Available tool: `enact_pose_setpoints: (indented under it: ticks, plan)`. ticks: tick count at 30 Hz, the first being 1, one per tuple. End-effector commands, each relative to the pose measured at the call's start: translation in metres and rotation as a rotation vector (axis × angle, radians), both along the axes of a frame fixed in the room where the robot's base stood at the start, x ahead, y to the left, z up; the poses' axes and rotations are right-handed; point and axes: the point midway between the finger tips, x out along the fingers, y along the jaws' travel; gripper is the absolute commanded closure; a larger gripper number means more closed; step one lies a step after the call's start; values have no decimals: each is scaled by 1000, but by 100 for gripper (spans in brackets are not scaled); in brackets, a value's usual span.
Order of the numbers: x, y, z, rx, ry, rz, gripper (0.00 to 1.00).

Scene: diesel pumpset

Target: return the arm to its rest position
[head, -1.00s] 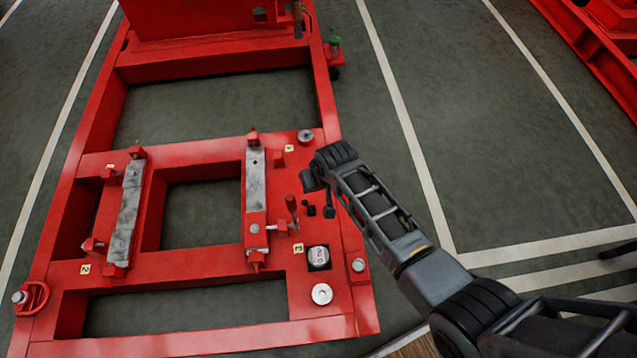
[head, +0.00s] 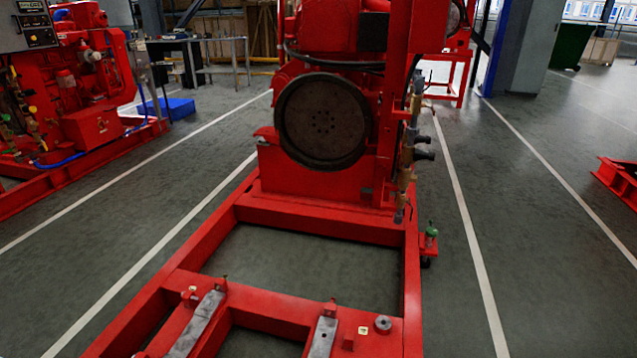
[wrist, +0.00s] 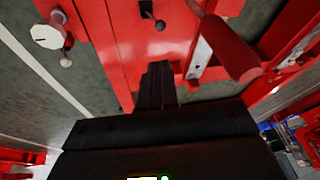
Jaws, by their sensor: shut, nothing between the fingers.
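My gripper (wrist: 157,72) shows only in the wrist view, dark, with its fingers together and nothing between them. It points at the red base frame (wrist: 110,50), apart from it as far as I can tell. A red handle (wrist: 228,48) is to the right of the fingers, nearer the camera. A round silver cap (wrist: 45,36) is at the upper left. My arm is out of the head view, so its overall pose is hidden.
In the head view, the red base frame (head: 300,221) carries two grey mounting strips (head: 197,322) and a red engine with a dark flywheel (head: 323,121). A green-capped fitting (head: 430,236) sticks out at its right. Open floor (head: 540,230) lies right.

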Motion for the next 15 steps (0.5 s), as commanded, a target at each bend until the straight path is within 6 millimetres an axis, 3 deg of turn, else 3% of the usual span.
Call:
enact_pose_setpoints:
  ticks: [3,8,15]
  plan:
    - [-35,-9,-11,-8,-53,0,100]
    - [-90,-21,-11,-21,-169,3,100]
    - [-172,-35,19,-47,-347,11,100]
